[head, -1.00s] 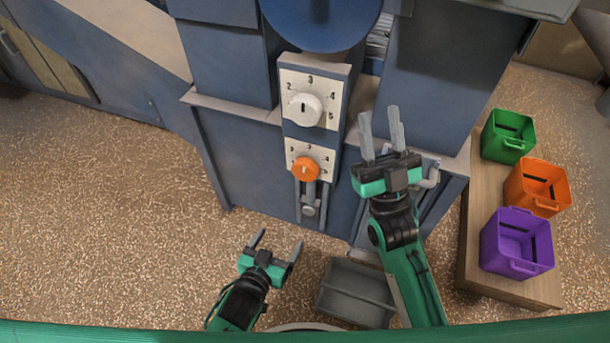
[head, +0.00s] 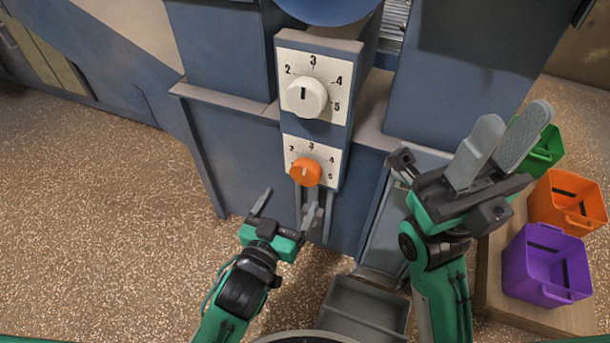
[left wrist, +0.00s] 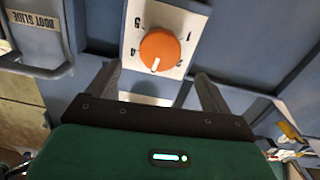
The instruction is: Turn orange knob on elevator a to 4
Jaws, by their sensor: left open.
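The orange knob (head: 306,172) sits on the lower white dial plate (head: 331,155) on the front of the blue elevator. Its pale mark points about at 3. In the left wrist view the orange knob (left wrist: 160,48) appears upside down, with its mark toward the bottom and 5, 4, 2 and 1 readable around it. My left gripper (head: 287,206) is open and empty, just below and in front of the knob, apart from it. Its fingers (left wrist: 158,82) stand either side of the knob's line in the wrist view. My right gripper (head: 515,118) is raised at the right, open and empty.
A larger white knob (head: 314,104) on its own numbered dial is above the orange one. Metal rods (head: 311,208) hang below the lower dial. Green (head: 548,150), orange (head: 560,210) and purple (head: 540,265) bins stand on a wooden bench at right. A grey bin (head: 365,305) is low in front.

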